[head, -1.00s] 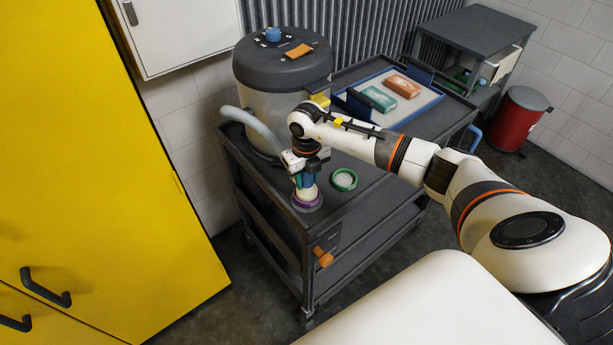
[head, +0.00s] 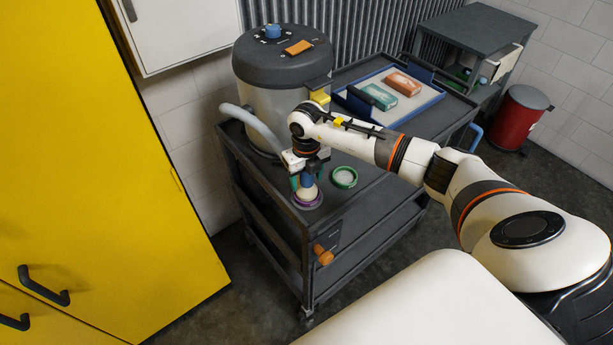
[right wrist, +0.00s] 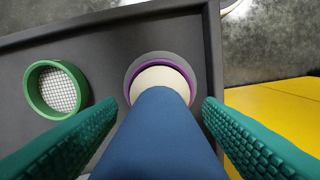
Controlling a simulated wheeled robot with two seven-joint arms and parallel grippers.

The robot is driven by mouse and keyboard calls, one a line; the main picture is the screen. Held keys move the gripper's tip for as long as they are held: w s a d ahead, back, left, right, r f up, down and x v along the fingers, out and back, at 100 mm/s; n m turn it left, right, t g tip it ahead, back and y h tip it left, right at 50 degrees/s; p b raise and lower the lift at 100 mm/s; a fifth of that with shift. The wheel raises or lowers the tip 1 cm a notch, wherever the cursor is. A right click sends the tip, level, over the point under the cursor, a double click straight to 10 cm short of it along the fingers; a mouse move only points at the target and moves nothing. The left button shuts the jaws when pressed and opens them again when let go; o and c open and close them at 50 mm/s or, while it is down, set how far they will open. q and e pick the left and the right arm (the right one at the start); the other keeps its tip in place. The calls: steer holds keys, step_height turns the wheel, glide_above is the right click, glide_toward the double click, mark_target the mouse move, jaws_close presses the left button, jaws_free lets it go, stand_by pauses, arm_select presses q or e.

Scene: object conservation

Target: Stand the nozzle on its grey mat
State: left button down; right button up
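The nozzle (head: 307,193) has a blue neck, a cream flared foot and a purple rim. It stands upright on the round grey mat (head: 307,206) at the near left corner of the cart top. In the right wrist view the nozzle's blue neck (right wrist: 158,130) runs down to the purple rim, with the grey mat (right wrist: 133,71) showing as a border around it. My right gripper (head: 307,180) is open, its teal fingers on either side of the blue neck with gaps in the right wrist view (right wrist: 160,125). My left gripper is out of view.
A green ring with a mesh (head: 343,177) lies right of the nozzle. A canister with a dark lid (head: 283,70) and pale hose (head: 255,127) stands behind. A blue-edged tray (head: 425,107) holds two boxes. A yellow cabinet (head: 90,170) is at left.

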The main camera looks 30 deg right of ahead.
steer(key=shift+r, duration=0.5)
step_height(320, 180, up, 10)
steer(key=b, duration=0.3)
steer(key=shift+f, duration=0.25)
steer(key=shift+r, duration=0.8)
steer(key=shift+a+f, duration=0.1)
